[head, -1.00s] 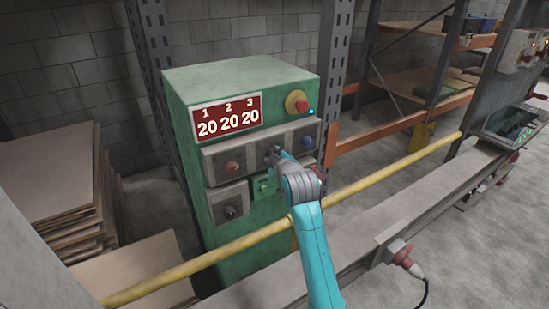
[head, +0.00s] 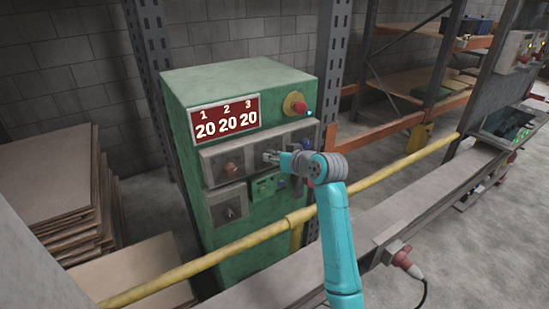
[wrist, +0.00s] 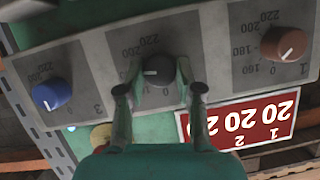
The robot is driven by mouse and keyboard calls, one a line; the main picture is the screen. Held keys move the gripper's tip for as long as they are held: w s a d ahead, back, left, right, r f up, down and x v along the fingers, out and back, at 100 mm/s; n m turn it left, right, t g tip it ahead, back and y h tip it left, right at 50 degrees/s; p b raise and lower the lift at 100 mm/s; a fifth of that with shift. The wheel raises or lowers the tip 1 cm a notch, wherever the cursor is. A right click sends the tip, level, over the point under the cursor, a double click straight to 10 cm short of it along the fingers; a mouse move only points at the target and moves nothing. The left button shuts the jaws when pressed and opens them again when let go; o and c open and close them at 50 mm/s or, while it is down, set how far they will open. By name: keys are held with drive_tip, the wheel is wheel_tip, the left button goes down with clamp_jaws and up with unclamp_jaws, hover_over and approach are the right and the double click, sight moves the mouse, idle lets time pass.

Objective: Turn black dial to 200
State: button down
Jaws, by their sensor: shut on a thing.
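The black dial (wrist: 158,71) sits in the middle of the grey panel in the wrist view, which shows the panel upside down. My gripper (wrist: 158,82) is shut on the dial, one finger on each side. The dial's white mark faces left, towards one finger. A 220 label shows above the dial; the scale beside the left finger is partly hidden. In the head view my gripper (head: 273,157) is at the panel's middle, and the arm hides much of the dial. The red display (head: 225,117) reads 20 under each of 1, 2 and 3.
An orange dial (wrist: 283,44) and a blue dial (wrist: 52,94) flank the black one. A red stop button (head: 299,104) stands above the panel. A lower box with a dark knob (head: 229,212) is at left. A yellow rail (head: 225,252) crosses in front of the green cabinet (head: 240,78).

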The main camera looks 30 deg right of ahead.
drive_tip(key=m+y, duration=0.1)
drive_tip(key=m, duration=0.1)
drive_tip(key=m+y, duration=0.1)
drive_tip(key=shift+d+f+m, duration=0.15)
drive_tip(key=shift+d+m, duration=0.05)
drive_tip(key=shift+m, duration=0.2)
drive_tip(key=shift+t+y, duration=0.3)
drive_tip(key=shift+y, duration=0.1)
drive_tip(key=c, duration=0.8)
unclamp_jaws()
drive_tip(key=shift+o, duration=0.2)
drive_tip(key=v, duration=1.2)
